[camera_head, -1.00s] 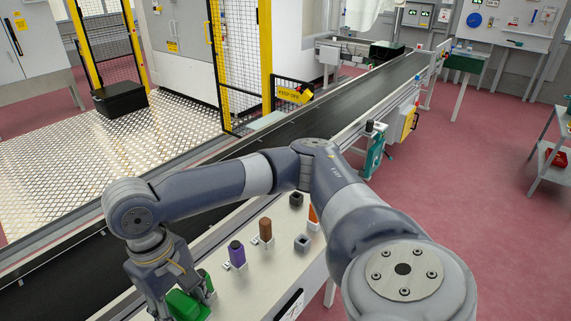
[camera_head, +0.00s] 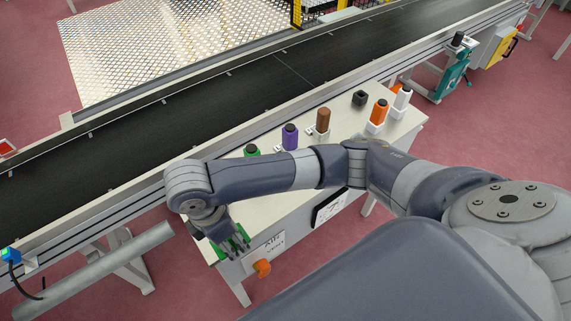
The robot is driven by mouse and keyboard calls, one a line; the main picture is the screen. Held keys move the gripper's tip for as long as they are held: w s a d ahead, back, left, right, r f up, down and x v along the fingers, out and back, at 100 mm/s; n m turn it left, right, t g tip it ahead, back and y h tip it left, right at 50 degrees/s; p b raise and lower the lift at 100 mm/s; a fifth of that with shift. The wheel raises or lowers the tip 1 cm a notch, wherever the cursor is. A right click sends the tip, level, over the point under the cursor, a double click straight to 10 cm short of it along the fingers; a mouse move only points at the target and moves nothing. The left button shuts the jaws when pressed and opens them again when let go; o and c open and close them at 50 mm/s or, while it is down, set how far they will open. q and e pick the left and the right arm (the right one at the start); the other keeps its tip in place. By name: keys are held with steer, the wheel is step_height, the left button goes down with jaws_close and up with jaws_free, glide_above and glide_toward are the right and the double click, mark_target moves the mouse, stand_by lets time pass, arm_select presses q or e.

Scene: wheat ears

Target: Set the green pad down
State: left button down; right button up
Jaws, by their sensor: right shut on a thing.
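My right gripper (camera_head: 236,252) points down at the front left corner of the white table (camera_head: 268,195). It is shut on the green pad (camera_head: 244,234), whose green edges show around the fingers. The fingers and wrist hide much of the pad. I cannot tell whether the pad touches the tabletop. My left gripper is not in view.
Along the table's back stand a green item (camera_head: 251,149), a purple one (camera_head: 290,136), a brown one (camera_head: 323,120), an orange one (camera_head: 378,111) and a white one (camera_head: 402,97), plus a black block (camera_head: 360,98). A dark conveyor (camera_head: 250,85) runs behind.

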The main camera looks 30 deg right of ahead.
steer(key=p, duration=0.2)
glide_above(269, 202)
steer(key=shift+s+a+f, duration=0.1)
steer(key=shift+a+f, duration=0.2)
steer(key=shift+f, duration=0.3)
steer(key=shift+d+f, duration=0.1)
steer(key=shift+d, duration=0.05)
steer(key=shift+f+p, duration=0.4)
steer(key=shift+f, duration=1.35)
steer(key=shift+f, duration=0.15)
steer(key=o, duration=1)
step_height(269, 202, up, 12)
steer(key=a+b, duration=0.1)
steer(key=shift+a, duration=0.25)
